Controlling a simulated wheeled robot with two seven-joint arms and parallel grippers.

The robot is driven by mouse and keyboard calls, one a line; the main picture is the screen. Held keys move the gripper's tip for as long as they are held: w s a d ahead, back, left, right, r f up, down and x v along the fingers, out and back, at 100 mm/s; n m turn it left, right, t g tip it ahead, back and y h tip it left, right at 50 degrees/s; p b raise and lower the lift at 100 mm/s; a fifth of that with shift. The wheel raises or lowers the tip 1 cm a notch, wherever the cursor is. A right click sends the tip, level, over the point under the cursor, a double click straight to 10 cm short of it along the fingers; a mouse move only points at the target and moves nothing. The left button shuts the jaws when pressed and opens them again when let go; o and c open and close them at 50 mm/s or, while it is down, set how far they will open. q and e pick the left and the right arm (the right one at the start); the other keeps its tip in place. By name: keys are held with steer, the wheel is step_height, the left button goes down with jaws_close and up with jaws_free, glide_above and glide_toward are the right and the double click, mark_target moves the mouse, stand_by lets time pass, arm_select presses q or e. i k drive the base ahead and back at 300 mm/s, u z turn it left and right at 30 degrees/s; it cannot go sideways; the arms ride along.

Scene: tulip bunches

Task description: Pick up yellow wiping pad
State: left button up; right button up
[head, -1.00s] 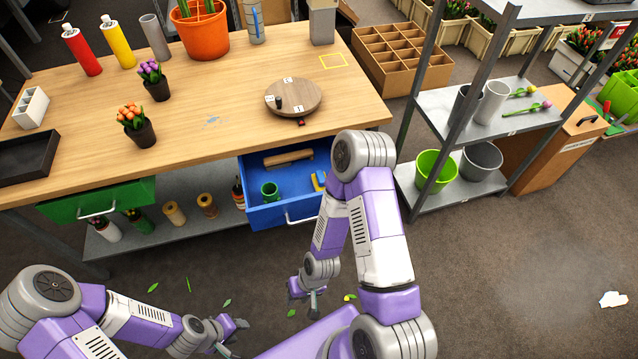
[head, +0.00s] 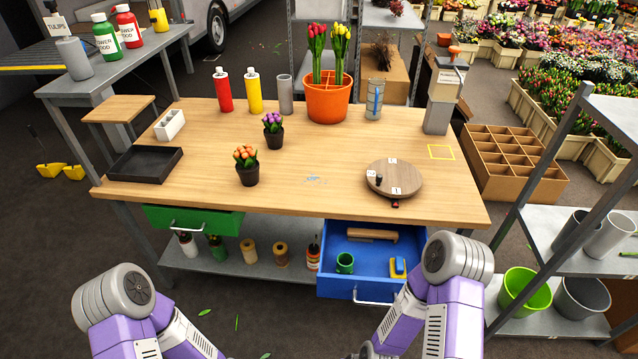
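A small yellow item with a blue patch (head: 398,267), which looks like the yellow wiping pad, lies at the right side of the open blue drawer (head: 372,287). My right arm passes close to the drawer's right side. Both of my arms show only as upper links at the bottom of the view. Both grippers are below the frame and out of sight.
The drawer also holds a green cup (head: 345,263) and a wooden-handled tool (head: 372,236). A wooden table (head: 310,160) stands above it, with a pale blue smudge (head: 313,179), a round wooden board (head: 394,180) and flower pots. A metal shelf (head: 550,235) stands at right.

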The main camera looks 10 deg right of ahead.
mark_target(397, 270)
steer(key=k, duration=0.5)
steer(key=z, duration=1.05)
steer(key=i, duration=0.7)
steer(key=u, duration=0.6)
